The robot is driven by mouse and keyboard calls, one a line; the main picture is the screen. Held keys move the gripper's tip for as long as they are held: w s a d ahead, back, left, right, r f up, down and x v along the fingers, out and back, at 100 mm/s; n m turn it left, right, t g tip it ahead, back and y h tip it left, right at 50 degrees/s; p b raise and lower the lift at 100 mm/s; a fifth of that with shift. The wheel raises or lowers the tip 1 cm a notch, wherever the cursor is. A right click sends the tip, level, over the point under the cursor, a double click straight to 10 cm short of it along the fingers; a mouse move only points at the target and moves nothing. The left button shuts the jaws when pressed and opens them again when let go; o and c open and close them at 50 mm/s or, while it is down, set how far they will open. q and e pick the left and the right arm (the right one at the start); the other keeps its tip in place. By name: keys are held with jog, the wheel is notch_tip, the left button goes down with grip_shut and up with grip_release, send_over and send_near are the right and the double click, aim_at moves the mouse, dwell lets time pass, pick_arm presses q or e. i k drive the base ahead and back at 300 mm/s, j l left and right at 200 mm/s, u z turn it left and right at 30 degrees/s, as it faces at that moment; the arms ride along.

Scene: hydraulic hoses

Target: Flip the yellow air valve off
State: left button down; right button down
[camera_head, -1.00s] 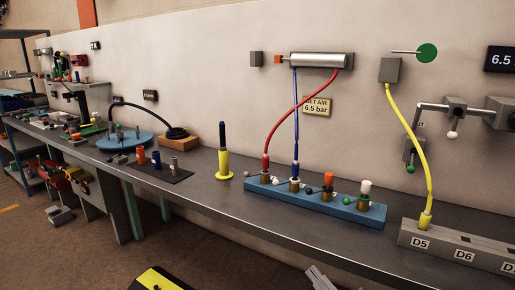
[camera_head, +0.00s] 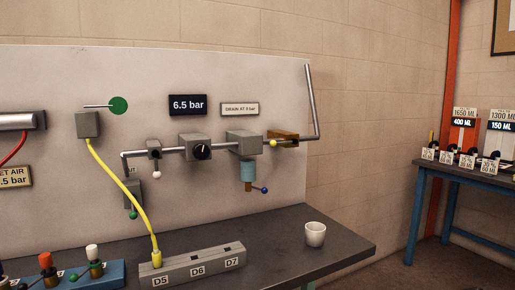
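On the wall panel a grey air pipe (camera_head: 222,148) runs to the right and bends up at its end. Near that end sits a brown-gold valve block (camera_head: 285,136). A small yellow ball knob (camera_head: 273,143) shows at its left side, close against the pipe line. The knob's lever is too small to make out clearly. Other ball knobs are white (camera_head: 157,175), green (camera_head: 132,215) and blue (camera_head: 264,190). Neither of my grippers is in view.
A grey bench (camera_head: 285,236) runs below the panel, with a white cup (camera_head: 315,234) near its right end. A grey D5-D7 block (camera_head: 195,266) holds a yellow hose (camera_head: 117,180). A pressure display (camera_head: 188,105) reads 6.5 bar. A blue-legged table (camera_head: 465,178) stands at right.

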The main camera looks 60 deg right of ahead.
aim_at(273, 143)
jog(key=z, duration=2)
jog(key=i+l, duration=0.1)
jog(key=l, duration=0.3)
jog(key=i+l, duration=0.1)
jog(key=l, duration=0.3)
jog(key=i+l, duration=0.15)
jog(key=l, duration=0.25)
jog(key=i+l, duration=0.1)
jog(key=l, duration=0.3)
